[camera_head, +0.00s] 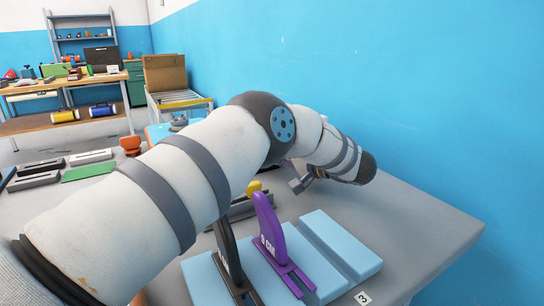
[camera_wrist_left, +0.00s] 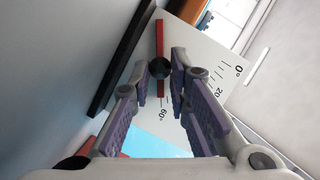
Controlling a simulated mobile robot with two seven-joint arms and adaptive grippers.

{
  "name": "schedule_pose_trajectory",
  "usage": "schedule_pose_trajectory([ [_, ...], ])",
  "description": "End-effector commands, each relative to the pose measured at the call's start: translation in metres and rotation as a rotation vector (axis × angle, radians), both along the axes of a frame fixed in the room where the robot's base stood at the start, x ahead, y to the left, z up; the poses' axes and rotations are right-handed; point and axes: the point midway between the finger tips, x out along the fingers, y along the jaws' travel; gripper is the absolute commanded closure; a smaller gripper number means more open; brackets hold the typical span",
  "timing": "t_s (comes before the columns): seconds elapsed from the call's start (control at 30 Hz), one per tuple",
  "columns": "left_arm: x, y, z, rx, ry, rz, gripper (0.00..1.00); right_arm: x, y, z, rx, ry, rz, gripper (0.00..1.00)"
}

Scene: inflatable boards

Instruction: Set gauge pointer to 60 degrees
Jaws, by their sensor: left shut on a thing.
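In the left wrist view the gauge (camera_wrist_left: 205,60) is a white plate with black ticks and the labels 0°, 20 and 60°. Its red pointer (camera_wrist_left: 160,32) has a round black hub (camera_wrist_left: 159,68). The pointer's lower end points down toward the 60° label; fingers partly cover the area around it. My left gripper (camera_wrist_left: 161,72) has its fingertips on either side of the pointer at the hub and is shut on it. In the head view the left gripper (camera_head: 301,182) is partly hidden by my arm, and I cannot make out the gauge there.
A light blue block (camera_head: 340,245) with a purple upright piece (camera_head: 268,222) and a dark one (camera_head: 228,255) stands on the grey table (camera_head: 425,225) below my arm. A blue wall (camera_head: 400,80) is close behind. The table's right part is clear.

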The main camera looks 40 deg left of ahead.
Motion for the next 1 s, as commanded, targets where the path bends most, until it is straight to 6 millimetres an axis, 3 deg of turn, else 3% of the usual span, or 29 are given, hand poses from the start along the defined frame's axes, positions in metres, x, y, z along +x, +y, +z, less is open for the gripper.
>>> schedule_pose_trajectory([
  [0.07, 0.000, 0.000, -0.001, -0.002, 0.003, 0.000, 1.00, 0.000, 0.000, 0.000, 0.000, 0.000, 0.000, 0.60],
  [0.1, 0.000, 0.000, -0.001, -0.002, 0.003, 0.000, 0.74, 0.000, 0.000, 0.000, 0.000, 0.000, 0.000, 0.60],
  [0.17, 0.000, 0.000, -0.001, -0.001, 0.002, 0.000, 0.63, 0.000, 0.000, 0.000, 0.000, 0.000, 0.000, 0.60],
  [0.5, 0.001, -0.007, 0.001, 0.000, 0.000, -0.001, 0.63, 0.000, 0.000, 0.000, 0.000, 0.000, 0.000, 0.60],
  [0.8, 0.006, -0.082, 0.015, -0.001, -0.002, -0.004, 0.63, 0.000, 0.000, 0.000, 0.000, 0.000, 0.000, 0.60],
  [1.0, 0.007, -0.113, 0.021, -0.001, 0.000, 0.000, 0.63, 0.000, 0.000, 0.000, 0.000, 0.000, 0.000, 0.60],
])
